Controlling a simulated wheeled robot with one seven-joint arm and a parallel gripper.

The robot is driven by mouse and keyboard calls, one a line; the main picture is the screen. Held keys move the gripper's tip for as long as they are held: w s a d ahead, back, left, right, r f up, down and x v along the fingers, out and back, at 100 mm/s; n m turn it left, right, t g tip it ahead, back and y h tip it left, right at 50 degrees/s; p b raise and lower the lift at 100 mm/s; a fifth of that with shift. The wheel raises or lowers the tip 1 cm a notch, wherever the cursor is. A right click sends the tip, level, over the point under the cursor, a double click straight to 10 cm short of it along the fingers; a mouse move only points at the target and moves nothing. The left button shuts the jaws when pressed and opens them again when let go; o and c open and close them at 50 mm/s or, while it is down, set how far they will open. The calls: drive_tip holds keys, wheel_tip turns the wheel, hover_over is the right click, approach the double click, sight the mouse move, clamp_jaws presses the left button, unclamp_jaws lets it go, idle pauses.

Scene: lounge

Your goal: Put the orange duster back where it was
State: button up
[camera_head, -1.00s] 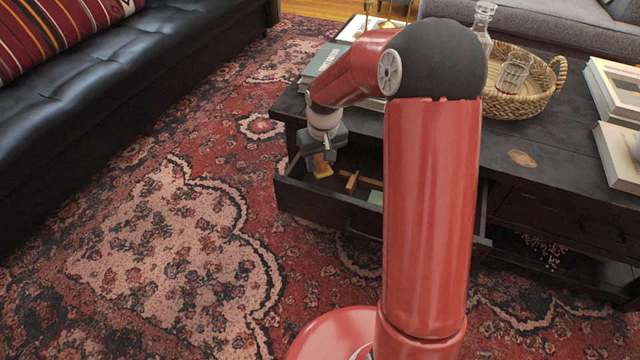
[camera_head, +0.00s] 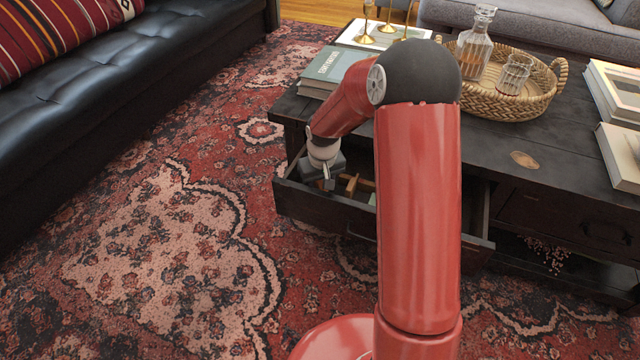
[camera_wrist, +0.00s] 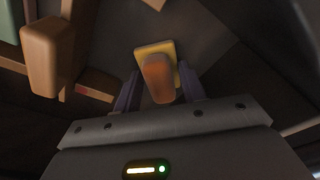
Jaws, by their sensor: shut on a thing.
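The orange duster (camera_wrist: 158,77) shows in the wrist view as a rounded orange-brown piece with a yellow base, between my fingers. My gripper (camera_wrist: 158,92) is shut on it. In the head view my gripper (camera_head: 326,182) points down inside the open drawer (camera_head: 325,213) of the dark coffee table, at its left end. There the duster is hidden or too small to make out. I cannot tell whether it touches the drawer floor.
A wooden piece (camera_head: 352,186) lies in the drawer right of my gripper; it appears as a wooden block (camera_wrist: 47,57) in the wrist view, beside a green object (camera_wrist: 9,22). Books (camera_head: 337,66) and a wicker tray (camera_head: 507,107) stand on the tabletop (camera_head: 470,138).

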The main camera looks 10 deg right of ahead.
drive_tip(key=o, duration=0.9)
drive_tip(key=shift+o, duration=0.2)
wheel_tip(320, 180, up, 12)
drive_tip(key=s+p, duration=0.2)
drive_tip(key=p, duration=0.1)
drive_tip(key=s+r+t+h, duration=0.1)
drive_tip(key=s+r+t, duration=0.1)
drive_tip(key=s+r, duration=0.85)
drive_tip(key=s+r+m+t, duration=0.1)
drive_tip(key=s+r, duration=0.1)
drive_tip(key=s, duration=0.6)
drive_tip(key=s+r+t, duration=0.1)
drive_tip(key=s+r, duration=0.1)
drive_tip(key=s, duration=0.6)
drive_tip(key=shift+s+r+m+y, duration=0.15)
drive_tip(key=shift+r+m+y, duration=0.1)
drive_tip(key=shift+m+y, duration=0.15)
drive_tip(key=shift+r, duration=0.1)
